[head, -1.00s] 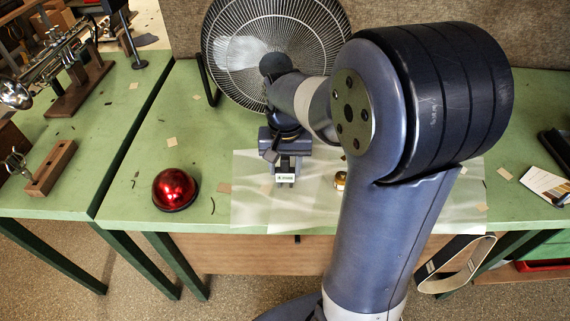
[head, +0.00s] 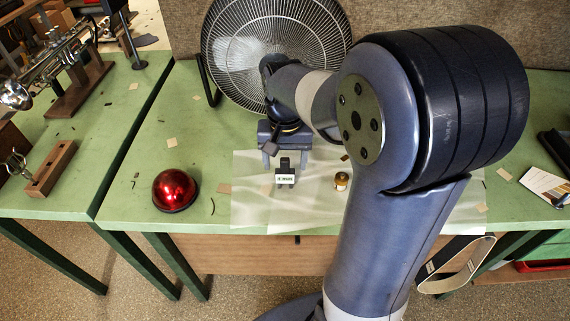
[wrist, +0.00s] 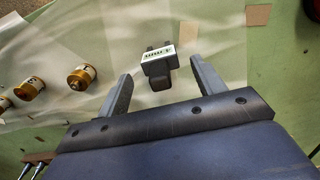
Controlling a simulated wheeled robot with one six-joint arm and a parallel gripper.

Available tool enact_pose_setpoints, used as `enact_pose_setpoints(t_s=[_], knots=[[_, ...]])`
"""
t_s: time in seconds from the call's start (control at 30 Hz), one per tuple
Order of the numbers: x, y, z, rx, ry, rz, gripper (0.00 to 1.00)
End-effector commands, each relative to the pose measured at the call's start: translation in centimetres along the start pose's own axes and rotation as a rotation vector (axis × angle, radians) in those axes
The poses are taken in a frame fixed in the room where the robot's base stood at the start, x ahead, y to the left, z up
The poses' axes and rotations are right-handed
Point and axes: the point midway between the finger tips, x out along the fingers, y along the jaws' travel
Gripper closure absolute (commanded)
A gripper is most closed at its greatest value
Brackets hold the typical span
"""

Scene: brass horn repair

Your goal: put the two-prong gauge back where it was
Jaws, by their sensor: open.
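The two-prong gauge (head: 285,177) is a small dark piece with a white label. It lies on the translucent sheet (head: 250,205) near the front of the green bench, its prongs pointing toward the front edge. In the wrist view the gauge (wrist: 159,62) shows its label, short prongs and dark handle end. My gripper (head: 285,160) is open, just behind the gauge. In the wrist view its fingers (wrist: 160,80) stand apart on either side of the handle end, with gaps on both sides.
A brass valve-like cylinder (head: 341,181) stands right of the gauge; the wrist view shows others (wrist: 30,88) beside it. A red dome (head: 175,190) sits to the left. A large fan (head: 235,50) stands behind. My arm hides the bench's right middle.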

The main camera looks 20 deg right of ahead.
Motion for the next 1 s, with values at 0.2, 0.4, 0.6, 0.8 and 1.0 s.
enact_pose_setpoints(t_s=[0.2, 0.4, 0.6, 0.8, 1.0], knots=[[-5.1, 0.0, -0.1, 0.000, 0.006, -0.002, 0.35], [-8.5, 0.0, 0.0, 0.000, 0.003, -0.001, 0.35], [-9.9, 0.0, 0.0, 0.000, 0.002, 0.000, 0.35], [-10.0, 0.0, 0.0, 0.000, 0.001, 0.000, 0.35], [-9.1, 0.2, 0.1, 0.016, -0.018, -0.011, 0.35]])
